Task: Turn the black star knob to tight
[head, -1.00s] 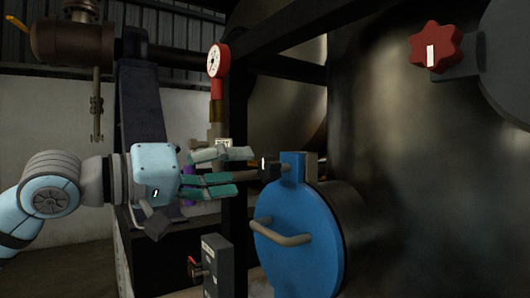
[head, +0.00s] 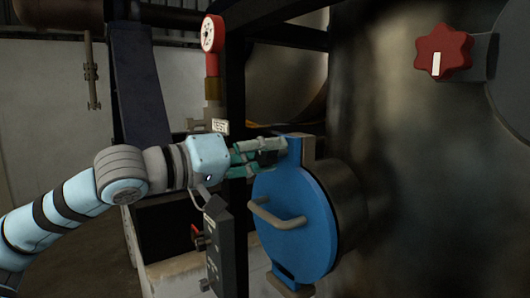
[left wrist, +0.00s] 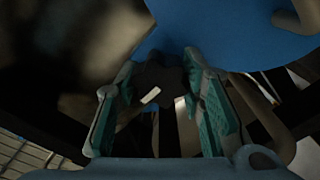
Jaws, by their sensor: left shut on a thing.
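The black star knob (head: 267,158) sits at the top of the round blue door (head: 302,225), mostly hidden by my fingers in the head view. My left gripper (head: 264,156) has its green-padded fingers around the knob and is shut on it. In the left wrist view the knob (left wrist: 158,78) shows dark between the two fingers (left wrist: 158,70), with a white mark (left wrist: 151,95) on its face, tilted. The blue door also shows in the left wrist view (left wrist: 225,35). My right gripper is in neither view.
A red star knob (head: 440,50) with a white mark is at the upper right. A red-rimmed gauge (head: 211,34) stands above my left gripper. A grey handle (head: 277,219) sticks out from the blue door. A grey switch box (head: 219,245) stands below my wrist.

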